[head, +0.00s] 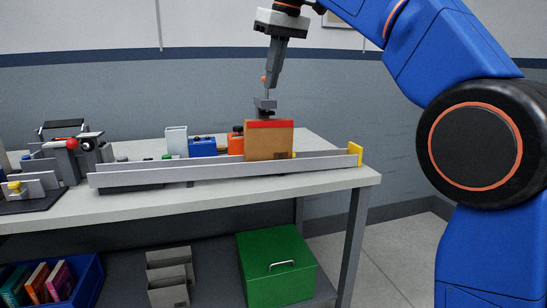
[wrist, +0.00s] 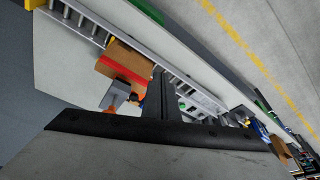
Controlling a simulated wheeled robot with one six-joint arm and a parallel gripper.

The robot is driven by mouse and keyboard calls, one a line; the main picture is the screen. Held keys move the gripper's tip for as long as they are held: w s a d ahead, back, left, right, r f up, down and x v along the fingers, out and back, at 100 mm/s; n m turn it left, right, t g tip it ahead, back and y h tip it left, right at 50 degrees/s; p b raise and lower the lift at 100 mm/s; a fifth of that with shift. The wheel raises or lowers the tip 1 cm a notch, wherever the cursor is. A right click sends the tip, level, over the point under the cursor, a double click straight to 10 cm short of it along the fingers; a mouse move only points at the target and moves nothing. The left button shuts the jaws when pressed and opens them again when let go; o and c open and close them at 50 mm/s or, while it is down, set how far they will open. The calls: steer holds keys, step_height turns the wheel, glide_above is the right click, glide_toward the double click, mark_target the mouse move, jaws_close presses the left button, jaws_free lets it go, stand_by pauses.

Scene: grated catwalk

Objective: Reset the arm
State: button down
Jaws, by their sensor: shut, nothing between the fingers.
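My gripper (head: 271,86) hangs from my blue arm over the back of the bench, fingers pointing down and together, with nothing held. Below and around its tips in the head view are a small orange knob (head: 264,78) and a grey block (head: 265,104), behind the brown box; whether the fingers touch them I cannot tell. In the wrist view the shut dark fingers (wrist: 158,73) reach up from the bottom, in front of the roller track. The grey block (wrist: 116,94) appears left of them.
A brown box with a red strip (head: 269,142) sits on the roller track (head: 190,173), near its yellow end stop (head: 355,153). Blue (head: 202,147) and orange bins stand behind. Fixtures (head: 75,155) crowd the bench's left. A green box (head: 277,268) is on the lower shelf.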

steer(key=s+d+f+m+t+h, duration=0.1)
steer(key=s+d+f+m, duration=0.1)
steer(key=s+d+f, duration=0.6)
steer(key=s+d+f+m, duration=0.3)
steer(key=s+d+f, duration=0.3)
steer(key=d, duration=0.4)
steer(key=s+d+f+m, duration=0.1)
steer(key=s+d+f, duration=0.2)
steer(key=s+f, duration=0.3)
steer(key=s+d+f+m+t+h, duration=0.1)
steer(key=s+d+f, duration=0.3)
steer(key=f, duration=0.9)
steer(key=s+d+f+m, duration=0.1)
steer(key=s+d+f, duration=0.3)
steer(key=s+f, duration=0.4)
step_height(320, 180, down, 2)
steer(key=shift+s+d+f+m, duration=0.15)
steer(key=shift+s+f+m, duration=0.05)
steer(key=shift+m, duration=0.2)
